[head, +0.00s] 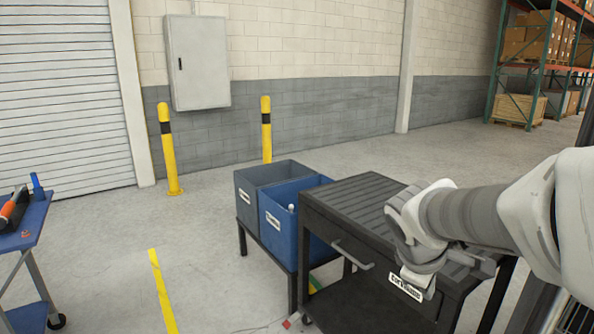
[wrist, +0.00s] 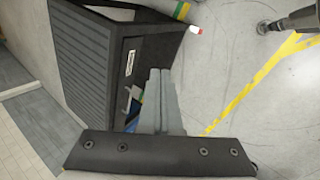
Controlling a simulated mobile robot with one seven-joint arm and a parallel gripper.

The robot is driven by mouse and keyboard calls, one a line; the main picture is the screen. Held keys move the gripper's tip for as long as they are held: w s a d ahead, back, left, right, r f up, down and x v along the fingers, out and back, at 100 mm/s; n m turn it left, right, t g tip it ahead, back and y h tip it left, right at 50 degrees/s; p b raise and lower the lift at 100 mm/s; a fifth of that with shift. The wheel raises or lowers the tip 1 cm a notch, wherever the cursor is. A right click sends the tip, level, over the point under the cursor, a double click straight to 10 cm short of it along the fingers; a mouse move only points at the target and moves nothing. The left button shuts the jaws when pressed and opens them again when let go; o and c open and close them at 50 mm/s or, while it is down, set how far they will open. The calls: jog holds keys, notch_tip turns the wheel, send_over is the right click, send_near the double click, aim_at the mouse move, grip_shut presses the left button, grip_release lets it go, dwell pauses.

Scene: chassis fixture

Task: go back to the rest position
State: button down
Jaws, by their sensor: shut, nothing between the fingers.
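My gripper (wrist: 159,76) shows in the wrist view as two grey fingers lying together, shut and empty. In the head view my arm reaches in from the right edge, over the right side of a black ribbed-top cart (head: 350,195); the fingertips cannot be made out there. The cart's ribbed top also shows in the wrist view (wrist: 76,55), to the left of and beyond the fingers. A grey bin (head: 250,180) and a blue bin (head: 283,228), both labelled, stand on a low black stand left of the cart. A small pale object pokes up inside the blue bin.
A blue table (head: 30,222) with tools stands at the left edge. Two yellow posts (head: 168,150) (head: 266,128) and a grey wall cabinet (head: 197,62) are behind. A yellow floor line (head: 162,290) crosses open floor. Shelving (head: 540,60) stands far right.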

jog(key=s+a+r+m+y+p, duration=0.1)
jog(key=s+a+r+m, duration=0.1)
jog(key=s, duration=0.3)
jog(key=s+a+r+m+y+p, duration=0.2)
jog(key=s+a+r+m, duration=0.1)
jog(key=s+a+m, duration=0.1)
jog(key=s+a+r+m+t+y+p, duration=0.1)
jog(key=s+a+r+m, duration=0.1)
jog(key=s, duration=0.4)
jog(key=shift+s+a+r+m+p, duration=0.15)
jog(key=shift+a+r+m+p, duration=0.2)
jog(key=shift+m, duration=0.35)
